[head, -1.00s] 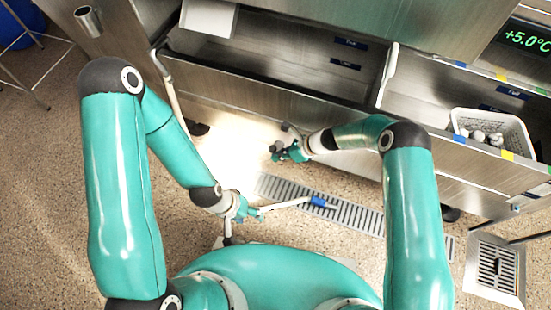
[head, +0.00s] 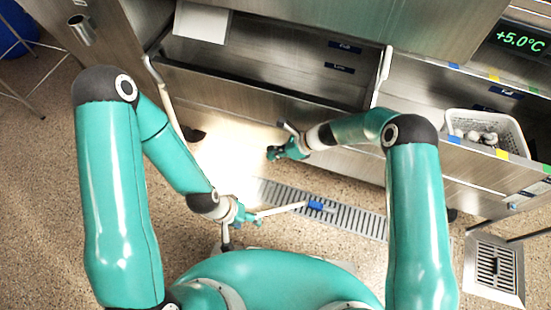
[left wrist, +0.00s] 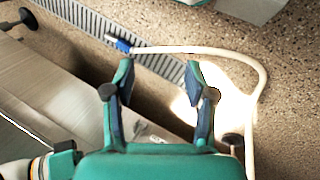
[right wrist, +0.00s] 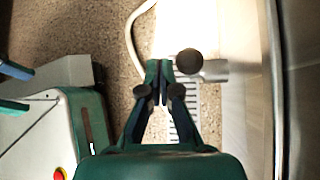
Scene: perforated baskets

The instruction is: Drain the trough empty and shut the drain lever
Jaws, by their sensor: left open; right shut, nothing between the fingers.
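The steel trough (head: 270,88) runs across the back of the head view. Its left compartment shows bare walls with blue level labels; I see no clear water surface, and the front wall hides part of the bottom. A grey outlet pipe with a dark round knob (right wrist: 189,62), probably the drain valve and lever, is below the trough front. My right gripper (head: 272,153) is shut and empty; in the right wrist view its tips (right wrist: 160,68) are just left of the knob, contact unclear. My left gripper (head: 248,215) is open and empty, low above the floor; its fingers (left wrist: 160,78) are spread.
A white hose (left wrist: 200,50) with a blue end (head: 316,206) lies across the floor grate (head: 350,218). A white perforated basket (head: 510,125) with pale round items sits in the right compartment. A display (head: 520,40) reads +5.0°C. A second drain (head: 495,268) is at right.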

